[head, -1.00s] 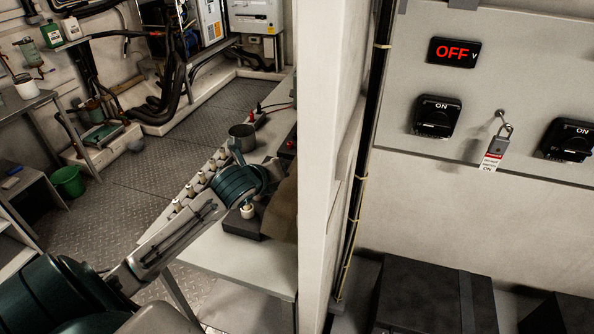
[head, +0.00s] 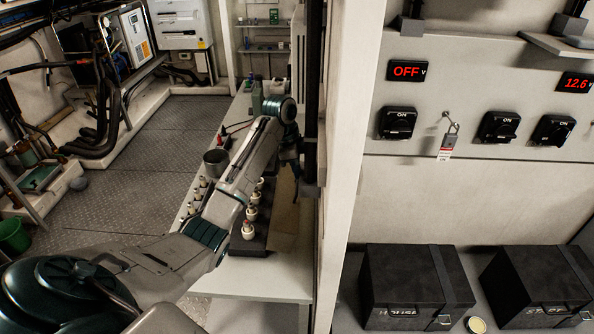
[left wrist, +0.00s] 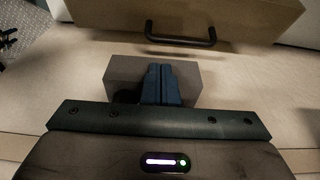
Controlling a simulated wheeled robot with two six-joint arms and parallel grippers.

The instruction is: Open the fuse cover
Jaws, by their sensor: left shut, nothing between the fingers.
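My left gripper (head: 289,160) hangs beside the pale partition, above the narrow bench. In the left wrist view its blue-grey fingers (left wrist: 161,84) are together and empty. They overlap a small grey block (left wrist: 190,80) in the picture; contact cannot be told. A brown box-like cover with a black bar handle (left wrist: 180,42) lies beyond the fingertips, apart from them. It may be the fuse cover, and it looks closed. In the head view a brown piece (head: 290,225) shows on the bench below the gripper, partly hidden. My right gripper is out of view.
The partition (head: 345,200) stands close to my arm. Right of it are a switch panel (head: 480,60) and black boxes (head: 410,280). The aisle floor (head: 130,180) is clear.

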